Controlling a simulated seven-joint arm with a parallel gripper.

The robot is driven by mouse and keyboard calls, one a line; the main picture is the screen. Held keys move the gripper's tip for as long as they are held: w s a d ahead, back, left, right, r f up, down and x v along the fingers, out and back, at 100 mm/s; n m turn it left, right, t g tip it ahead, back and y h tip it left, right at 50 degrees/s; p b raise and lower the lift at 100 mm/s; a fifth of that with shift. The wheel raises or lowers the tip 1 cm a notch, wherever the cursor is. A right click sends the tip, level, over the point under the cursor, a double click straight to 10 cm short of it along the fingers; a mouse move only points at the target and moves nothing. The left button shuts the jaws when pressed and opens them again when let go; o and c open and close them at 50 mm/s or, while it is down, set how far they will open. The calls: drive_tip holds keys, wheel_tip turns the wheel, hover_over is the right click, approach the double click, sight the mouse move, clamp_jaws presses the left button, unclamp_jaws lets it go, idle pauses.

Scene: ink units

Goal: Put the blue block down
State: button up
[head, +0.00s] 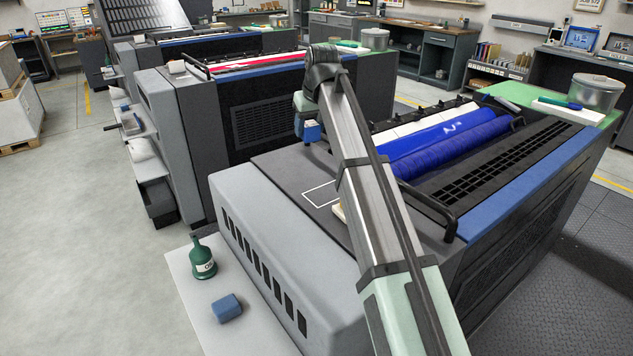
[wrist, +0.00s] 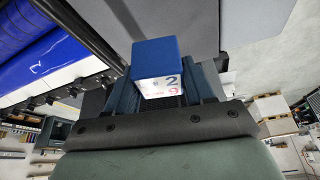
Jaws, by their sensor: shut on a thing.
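The blue block (wrist: 155,57) is between the fingers of my gripper (wrist: 158,92) in the wrist view; one face is white with printed numbers. In the head view the block (head: 311,131) shows small below my gripper (head: 306,112), held up off any surface near the far left corner of the front press. A white outlined rectangle (head: 320,194) is marked on the dark top of that press (head: 285,165). A second blue block (head: 227,308) lies on the pale side board (head: 192,290), apart from my gripper.
A green bottle (head: 203,258) stands on the side board. My arm hides part of the press top and most of a pale item (head: 339,212). Blue rollers (head: 445,145) and a black rail (head: 450,213) lie right of the rectangle. A second press (head: 245,110) stands behind.

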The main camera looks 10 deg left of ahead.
drive_tip(key=shift+s+d+f+m+h, duration=0.15)
drive_tip(key=shift+s+d+f+m, duration=0.3)
drive_tip(key=shift+f, duration=1.45)
drive_tip(key=shift+s+d+f+m+h, duration=0.1)
drive_tip(key=shift+s+d+f+m, duration=0.35)
drive_tip(key=shift+f, duration=1.45)
drive_tip(key=shift+s+d+f+m+h, duration=0.2)
drive_tip(key=shift+s+d+f, duration=0.45)
drive_tip(key=shift+f, duration=1.25)
drive_tip(key=shift+s+a+f, duration=0.1)
drive_tip(key=shift+a, duration=0.05)
drive_tip(key=o, duration=1)
drive_tip(key=v, duration=1.2)
drive_tip(key=shift+s, duration=0.2)
